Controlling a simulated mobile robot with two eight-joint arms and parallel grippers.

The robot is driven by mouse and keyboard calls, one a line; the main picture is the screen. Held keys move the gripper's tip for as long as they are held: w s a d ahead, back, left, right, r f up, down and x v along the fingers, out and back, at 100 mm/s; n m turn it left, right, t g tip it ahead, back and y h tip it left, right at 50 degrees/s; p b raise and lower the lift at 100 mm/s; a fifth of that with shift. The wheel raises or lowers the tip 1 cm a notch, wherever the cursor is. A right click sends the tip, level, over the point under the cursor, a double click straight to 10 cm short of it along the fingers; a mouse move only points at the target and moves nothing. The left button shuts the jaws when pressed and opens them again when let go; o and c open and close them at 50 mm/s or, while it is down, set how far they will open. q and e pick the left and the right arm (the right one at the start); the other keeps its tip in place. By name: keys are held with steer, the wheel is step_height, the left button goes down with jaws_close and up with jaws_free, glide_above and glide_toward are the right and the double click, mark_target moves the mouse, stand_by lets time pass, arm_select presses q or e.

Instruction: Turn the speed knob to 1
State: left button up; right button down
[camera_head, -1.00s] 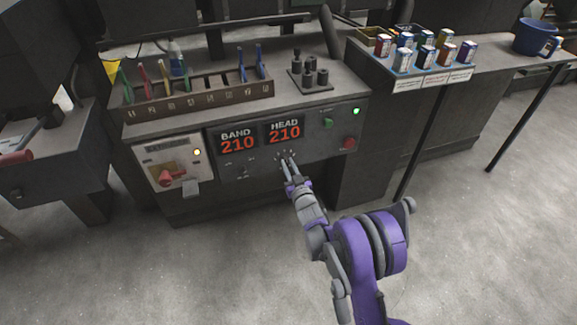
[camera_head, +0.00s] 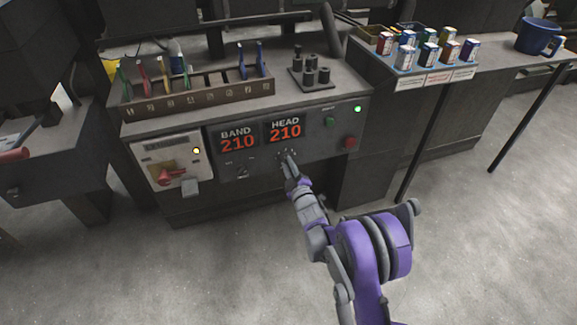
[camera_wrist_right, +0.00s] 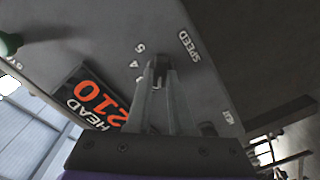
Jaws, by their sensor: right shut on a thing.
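The speed knob (camera_wrist_right: 158,72) is a small dark knob on the grey control panel (camera_head: 325,142), in the right wrist view beside the printed word SPEED and the numbers 4 and 5. My right gripper (camera_wrist_right: 160,68) is shut on it, a finger on each side. The fingers cover much of the knob, and its pointer direction cannot be told. In the head view the right gripper (camera_head: 288,158) reaches the panel just below the HEAD display (camera_head: 285,131), which reads 210. The left gripper is not in view.
The BAND display (camera_head: 237,141), also 210, is left of HEAD, with another small knob (camera_head: 242,172) below it. A green button (camera_head: 330,122) and a red button (camera_head: 350,143) are at right. The floor in front is clear.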

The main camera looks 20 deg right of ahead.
steer(key=n, duration=0.5)
steer(key=shift+f+n+b, duration=0.15)
steer(key=shift+n+b, duration=0.15)
steer(key=shift+n, duration=0.1)
stand_by(0.4)
steer(key=c, duration=0.8)
jaws_free()
steer(key=s+p, duration=0.1)
steer(key=s, duration=0.9)
steer(key=shift+s+d, duration=0.15)
steer(key=shift+s, duration=0.25)
